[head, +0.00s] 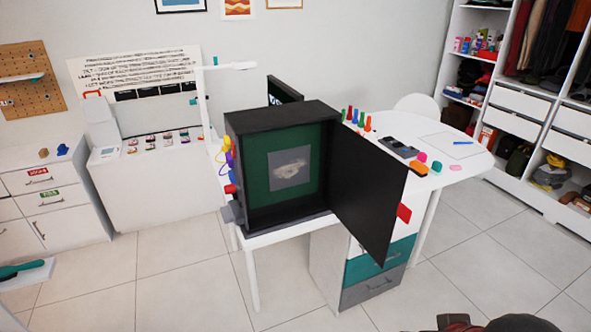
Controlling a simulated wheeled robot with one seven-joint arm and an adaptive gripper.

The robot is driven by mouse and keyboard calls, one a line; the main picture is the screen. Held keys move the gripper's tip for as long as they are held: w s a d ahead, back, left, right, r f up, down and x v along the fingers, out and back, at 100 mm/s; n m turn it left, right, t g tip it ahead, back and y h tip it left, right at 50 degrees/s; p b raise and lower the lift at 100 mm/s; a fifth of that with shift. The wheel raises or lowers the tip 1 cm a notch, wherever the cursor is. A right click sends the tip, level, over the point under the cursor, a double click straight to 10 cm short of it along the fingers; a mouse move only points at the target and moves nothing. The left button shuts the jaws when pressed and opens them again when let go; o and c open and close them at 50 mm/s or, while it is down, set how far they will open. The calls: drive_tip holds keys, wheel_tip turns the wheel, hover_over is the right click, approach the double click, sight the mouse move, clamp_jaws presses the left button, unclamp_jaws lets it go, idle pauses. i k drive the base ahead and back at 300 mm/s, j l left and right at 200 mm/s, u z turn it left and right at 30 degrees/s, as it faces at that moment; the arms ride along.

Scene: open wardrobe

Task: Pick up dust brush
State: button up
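A teal-green object (12,270) with a dark part lies on a white surface at the left edge of the head view. It is cut off by the frame, and I cannot tell for certain whether it is the dust brush. No other thing in view clearly reads as a dust brush. My gripper is not in view, so its distance to the object does not show.
A black cabinet (237,155) with an open door (370,195) stands on a white table (470,160) with small coloured items. White drawers (50,200) stand left, an open wardrobe (520,105) right. Dark and red things (460,323) show at the bottom right. Tiled floor (190,275) is clear.

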sight(416, 167)
drive_tip(key=i+l+z, duration=0.3)
drive_tip(key=i+z, duration=0.25)
drive_tip(key=i+l, duration=0.1)
drive_tip(key=i, duration=0.35)
drive_tip(key=i+l+u, duration=0.1)
drive_tip(key=i, duration=0.35)
drive_tip(key=i+l, duration=0.15)
drive_tip(key=i, duration=0.3)
drive_tip(key=i+l+u, duration=0.4)
drive_tip(key=i, duration=0.15)
drive_tip(key=i+l+u, duration=0.4)
drive_tip(key=i+j, duration=0.05)
drive_tip(key=i, duration=0.05)
